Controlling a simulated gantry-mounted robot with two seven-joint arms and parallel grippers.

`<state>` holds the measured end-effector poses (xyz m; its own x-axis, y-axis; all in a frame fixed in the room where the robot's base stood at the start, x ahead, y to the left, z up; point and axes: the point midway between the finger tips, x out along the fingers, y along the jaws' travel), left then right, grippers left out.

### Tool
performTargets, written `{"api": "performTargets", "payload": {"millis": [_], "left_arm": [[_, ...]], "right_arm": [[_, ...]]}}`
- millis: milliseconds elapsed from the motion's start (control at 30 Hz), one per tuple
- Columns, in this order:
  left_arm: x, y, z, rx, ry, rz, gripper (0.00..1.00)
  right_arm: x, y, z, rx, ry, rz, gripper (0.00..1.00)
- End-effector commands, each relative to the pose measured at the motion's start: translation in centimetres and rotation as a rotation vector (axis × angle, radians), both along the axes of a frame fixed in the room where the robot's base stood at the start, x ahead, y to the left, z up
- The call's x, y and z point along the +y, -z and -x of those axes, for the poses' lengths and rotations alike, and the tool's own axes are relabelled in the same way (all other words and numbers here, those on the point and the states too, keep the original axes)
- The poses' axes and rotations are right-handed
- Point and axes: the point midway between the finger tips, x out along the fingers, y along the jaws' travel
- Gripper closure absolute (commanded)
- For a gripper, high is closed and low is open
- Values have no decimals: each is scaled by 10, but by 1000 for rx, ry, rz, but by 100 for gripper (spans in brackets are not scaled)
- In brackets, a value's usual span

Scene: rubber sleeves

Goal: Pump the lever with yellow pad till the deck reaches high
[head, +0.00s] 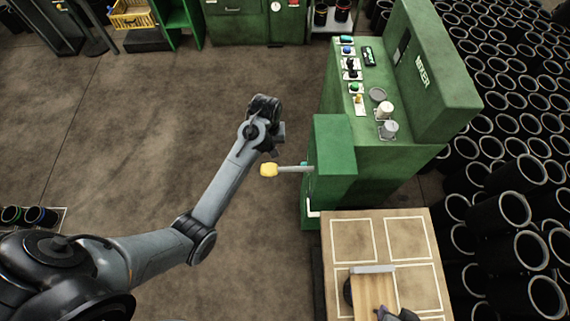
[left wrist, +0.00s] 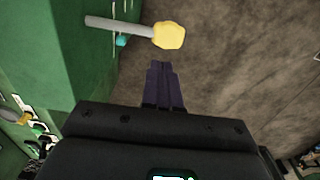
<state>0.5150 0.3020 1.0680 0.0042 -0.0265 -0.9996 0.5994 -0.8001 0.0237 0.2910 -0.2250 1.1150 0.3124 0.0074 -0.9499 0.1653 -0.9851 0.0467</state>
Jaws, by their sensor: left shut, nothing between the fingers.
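The lever (head: 292,169) is a grey bar sticking out leftward from the green machine, with a yellow pad (head: 268,170) on its end. The pad also shows in the left wrist view (left wrist: 169,36), just beyond my fingertips. My left gripper (head: 279,132) is above the pad in the head view, shut and empty; its dark fingers (left wrist: 163,70) are together and appear apart from the pad. A tan top with white outlined squares (head: 385,213) stands beside the machine; I cannot tell whether it is the deck. A dark part at the bottom edge may be my right gripper (head: 398,314); its fingers are unclear.
The green mixer cabinet (head: 435,75) has buttons and small containers on its ledge. A wooden board (head: 374,293) with a grey bar lies on the tan top. Several black sleeves (head: 515,209) fill the right side. The floor (head: 110,130) left of the lever is clear.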

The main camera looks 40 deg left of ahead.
Motion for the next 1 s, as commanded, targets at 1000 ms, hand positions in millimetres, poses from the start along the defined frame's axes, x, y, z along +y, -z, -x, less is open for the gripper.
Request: {"api": "performTargets", "payload": {"millis": [1000], "left_arm": [[6,74,3,7,11,-23,100]], "right_arm": [[5,-4,2,6,3,-14,57]]}}
